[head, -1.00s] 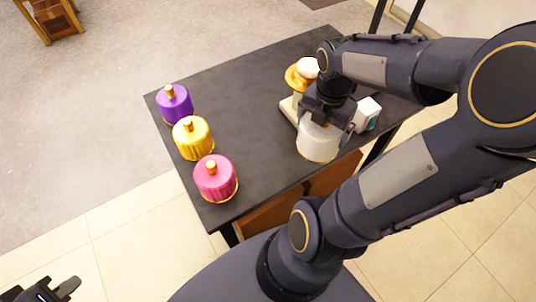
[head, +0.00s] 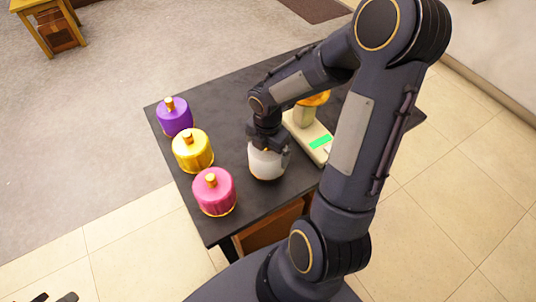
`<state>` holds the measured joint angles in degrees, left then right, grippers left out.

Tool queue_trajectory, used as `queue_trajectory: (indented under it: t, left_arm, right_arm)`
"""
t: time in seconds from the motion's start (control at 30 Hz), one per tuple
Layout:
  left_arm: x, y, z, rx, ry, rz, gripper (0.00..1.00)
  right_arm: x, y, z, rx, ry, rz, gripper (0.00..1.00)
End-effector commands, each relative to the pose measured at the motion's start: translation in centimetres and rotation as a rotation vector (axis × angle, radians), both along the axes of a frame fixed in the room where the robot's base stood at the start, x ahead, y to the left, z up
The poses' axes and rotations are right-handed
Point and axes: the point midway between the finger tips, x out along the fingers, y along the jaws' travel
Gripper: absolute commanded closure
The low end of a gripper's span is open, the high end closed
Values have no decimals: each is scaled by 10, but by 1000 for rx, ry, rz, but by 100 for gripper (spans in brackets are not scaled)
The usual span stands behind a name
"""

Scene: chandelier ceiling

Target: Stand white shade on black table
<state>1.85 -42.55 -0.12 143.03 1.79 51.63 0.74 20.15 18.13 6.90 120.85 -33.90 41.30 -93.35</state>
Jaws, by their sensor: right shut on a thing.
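The white shade (head: 266,166) is upright in my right gripper (head: 268,150), which is shut on its upper part from above. It is at the middle of the black table (head: 235,205), right of the coloured shades. I cannot tell whether its bottom rim touches the table top. Only the fingertips of my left gripper (head: 54,299) show at the bottom left edge, apart and empty, far from the table.
A purple shade (head: 175,120), a yellow shade (head: 193,154) and a pink shade (head: 214,195) stand in a row along the table's left side. A cream stand with a green patch (head: 320,143) is to the right, partly hidden by my arm.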

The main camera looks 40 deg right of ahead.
Motion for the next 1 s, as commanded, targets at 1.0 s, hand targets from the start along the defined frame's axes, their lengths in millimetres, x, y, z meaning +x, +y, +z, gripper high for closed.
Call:
queue_trajectory:
  t: [1.0]
  left_arm:
    - [0, 0, 2, 0, 0, 0, 100]
  right_arm:
    - [0, -1, 6, -2, -5, -1, 0]
